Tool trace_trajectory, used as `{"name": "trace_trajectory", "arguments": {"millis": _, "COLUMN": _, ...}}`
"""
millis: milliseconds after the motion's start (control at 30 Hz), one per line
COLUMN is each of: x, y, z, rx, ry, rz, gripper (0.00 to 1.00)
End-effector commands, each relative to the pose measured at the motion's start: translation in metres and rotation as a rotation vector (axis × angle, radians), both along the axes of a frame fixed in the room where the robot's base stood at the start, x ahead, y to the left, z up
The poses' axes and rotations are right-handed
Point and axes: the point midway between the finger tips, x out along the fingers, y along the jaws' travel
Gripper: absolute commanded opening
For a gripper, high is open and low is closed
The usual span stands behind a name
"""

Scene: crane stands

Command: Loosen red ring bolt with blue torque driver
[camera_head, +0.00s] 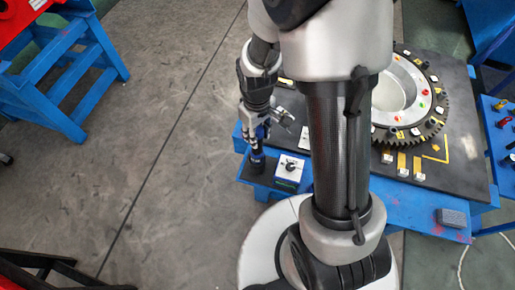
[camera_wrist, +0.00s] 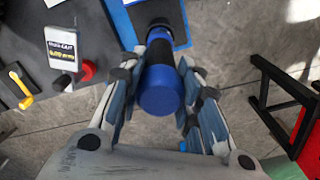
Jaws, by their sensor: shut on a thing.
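The blue torque driver (camera_wrist: 162,85) stands between the fingers of my gripper (camera_wrist: 160,92) in the wrist view, its blue end towards the camera. My gripper is shut on it. In the head view my gripper (camera_head: 258,130) is over the small blue shelf at the table's left corner, with the dark lower part of the driver (camera_head: 257,160) below it. The large ring gear (camera_head: 437,125) lies on the table at right, partly hidden by my arm. Small coloured bolts sit on its ring, including a red one (camera_head: 424,91), well apart from my gripper.
A white box with a black knob (camera_head: 289,170) stands right beside the driver. Yellow and white pieces lie on the dark tabletop (camera_head: 455,90). A grey block (camera_head: 452,217) lies at the blue table's front edge. A blue stand (camera_head: 60,75) is at far left, with open floor between.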

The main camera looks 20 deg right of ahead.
Motion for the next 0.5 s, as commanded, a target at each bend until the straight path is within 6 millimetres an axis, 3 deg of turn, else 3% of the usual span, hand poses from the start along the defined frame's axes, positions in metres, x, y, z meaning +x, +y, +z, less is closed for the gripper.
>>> {"name": "trace_trajectory", "arguments": {"millis": 500, "x": 0.001, "y": 0.000, "z": 0.025, "rx": 0.000, "ry": -0.003, "rz": 0.000, "gripper": 0.00}}
